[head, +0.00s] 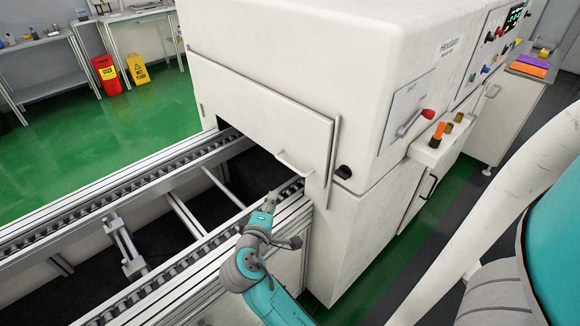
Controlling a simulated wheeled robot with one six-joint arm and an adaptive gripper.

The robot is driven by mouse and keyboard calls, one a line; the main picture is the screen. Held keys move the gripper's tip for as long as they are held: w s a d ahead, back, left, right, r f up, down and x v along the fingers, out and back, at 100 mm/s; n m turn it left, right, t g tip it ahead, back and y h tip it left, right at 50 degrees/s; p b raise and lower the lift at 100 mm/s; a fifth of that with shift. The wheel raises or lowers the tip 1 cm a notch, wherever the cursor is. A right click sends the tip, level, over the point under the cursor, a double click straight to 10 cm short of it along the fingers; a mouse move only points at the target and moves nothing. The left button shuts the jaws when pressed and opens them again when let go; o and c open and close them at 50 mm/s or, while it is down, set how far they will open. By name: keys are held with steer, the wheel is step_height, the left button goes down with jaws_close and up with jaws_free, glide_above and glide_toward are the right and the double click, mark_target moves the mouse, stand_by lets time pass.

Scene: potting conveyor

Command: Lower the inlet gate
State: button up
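The inlet gate (262,115) is a white panel on the front of the large white machine (300,45), between two side rails. A bar handle (293,163) sticks out near its lower right edge. The gate stands raised, with a dark opening below it where the conveyor (130,185) runs in. My gripper (272,196) is over the conveyor's near rail, a little below and left of the handle and apart from it. Its fingers are small and pale here, and I cannot tell whether they are open.
The conveyor's metal rails and a cross stop (127,250) lie to the left of my arm. A lever with a red knob (427,114) and a small tray (440,140) stick out from the machine's right side. Green floor lies open beyond the conveyor.

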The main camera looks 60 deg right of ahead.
mark_target(290, 166)
step_height(290, 166, up, 5)
steer(key=d+m+g+h, duration=0.2)
steer(key=d+g, duration=0.1)
steer(key=x, duration=1)
steer(key=shift+w+d+f, duration=0.1)
steer(key=shift+w+d, duration=0.1)
steer(key=shift+w, duration=0.1)
jaws_close()
